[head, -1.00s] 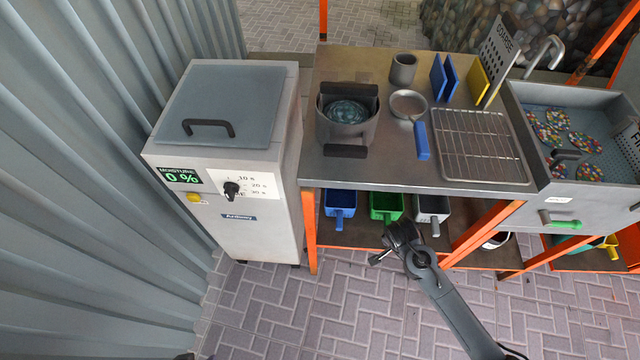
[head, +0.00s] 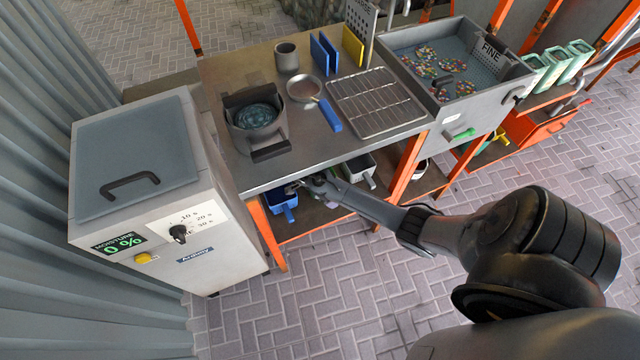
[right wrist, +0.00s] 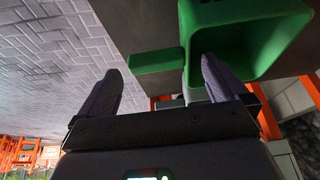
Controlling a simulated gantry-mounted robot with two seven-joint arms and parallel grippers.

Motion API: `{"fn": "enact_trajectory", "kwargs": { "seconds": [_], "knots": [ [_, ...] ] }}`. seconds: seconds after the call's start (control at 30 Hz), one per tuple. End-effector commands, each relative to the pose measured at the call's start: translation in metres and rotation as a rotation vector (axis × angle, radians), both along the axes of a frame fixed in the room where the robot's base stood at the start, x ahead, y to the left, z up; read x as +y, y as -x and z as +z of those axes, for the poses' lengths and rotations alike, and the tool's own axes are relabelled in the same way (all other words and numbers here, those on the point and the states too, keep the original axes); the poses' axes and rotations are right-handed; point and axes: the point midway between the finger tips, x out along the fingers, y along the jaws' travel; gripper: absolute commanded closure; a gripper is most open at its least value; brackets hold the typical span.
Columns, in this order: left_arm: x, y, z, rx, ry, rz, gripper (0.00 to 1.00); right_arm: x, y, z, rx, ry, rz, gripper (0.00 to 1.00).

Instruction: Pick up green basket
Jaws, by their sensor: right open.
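The green basket (right wrist: 262,48) shows large at the top right of the right wrist view, with its opening visible. Its green handle (right wrist: 157,60) reaches left from it, across the space ahead of my two fingers. My right gripper (right wrist: 160,68) is open, with one finger at each side of the handle in the picture; I cannot tell whether the handle is between the tips or just beyond them. In the head view my right gripper (head: 302,187) is at the lower shelf and hides the green basket. My left gripper is not in view.
A blue basket (head: 281,204) and a grey basket (head: 358,166) stand on either side of my right gripper. The metal tabletop (head: 300,152) overhangs the lower shelf. An orange leg (head: 404,165) stands to the right. The paved floor in front is clear.

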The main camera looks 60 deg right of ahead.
Motion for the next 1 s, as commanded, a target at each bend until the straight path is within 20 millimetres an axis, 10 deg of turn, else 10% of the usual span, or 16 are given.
{"fn": "enact_trajectory", "kwargs": {
  "seconds": [0.33,0.77,1.0],
  "knots": [
    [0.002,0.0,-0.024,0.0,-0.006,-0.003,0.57,-0.014,0.01,-0.043,0.002,0.001,0.004,0.0],
    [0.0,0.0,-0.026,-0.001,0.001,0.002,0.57,-0.017,0.012,-0.051,0.001,0.0,0.004,0.0],
    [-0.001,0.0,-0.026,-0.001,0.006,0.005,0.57,-0.017,0.012,-0.051,0.001,0.0,0.004,0.32]
  ]
}}
